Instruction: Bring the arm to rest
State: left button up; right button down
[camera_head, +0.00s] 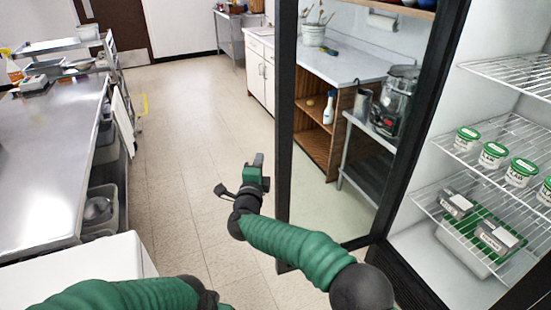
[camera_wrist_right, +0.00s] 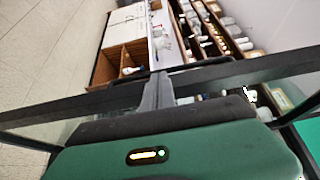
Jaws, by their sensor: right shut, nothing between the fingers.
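My right arm (camera_head: 300,250), green with dark joints, reaches forward from the lower right in the head view. Its gripper (camera_head: 258,160) is raised just left of the black edge of the glass door (camera_head: 285,120). The gripper is shut and holds nothing. In the wrist view the fingers (camera_wrist_right: 158,90) point toward a dark bar of the door frame; I cannot tell whether they touch it. Part of my left arm (camera_head: 120,295) shows at the bottom left of the head view; its gripper is not in view.
The glass door stands open beside a fridge with wire shelves (camera_head: 510,140) holding several green-and-white tubs (camera_head: 493,154) and boxes (camera_head: 457,203). A steel counter (camera_head: 50,150) is on the left. Behind the glass is a wooden counter (camera_head: 345,65). The tiled floor (camera_head: 190,130) between is clear.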

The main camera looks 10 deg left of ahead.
jog(key=s+a+r+n+g+y+p, duration=0.1)
jog(key=s+a+r+n+y, duration=0.1)
jog(key=s+r+n+y, duration=0.3)
jog(key=s+d+f+n+g+h+p, duration=0.1)
jog(key=s+d+f+n+g, duration=0.35)
jog(key=d, duration=0.45)
jog(key=s+d+f+n+g+h, duration=0.25)
jog(key=s+d+f, duration=0.25)
jog(key=s+d, duration=0.4)
jog(key=s+d+f+n+g+h+p, duration=0.1)
jog(key=s+d+f+n+g, duration=0.3)
jog(key=d, duration=0.6)
pick_arm(q)
jog(key=v, duration=0.4)
jog(key=shift+d+p, duration=0.15)
jog(key=shift+p, duration=0.25)
pick_arm(e)
jog(key=s+d+f+g+h, duration=0.1)
jog(key=s+d+f, duration=0.1)
jog(key=s+d, duration=0.3)
jog(key=s+d+f+n+g, duration=0.1)
jog(key=s+d, duration=0.5)
jog(key=s, duration=0.7)
notch_tip(320, 180, down, 2)
jog(key=shift+s+d+f+g+h, duration=0.1)
jog(key=shift+s+d+g+h, duration=0.1)
jog(key=shift+d+g+h, duration=0.3)
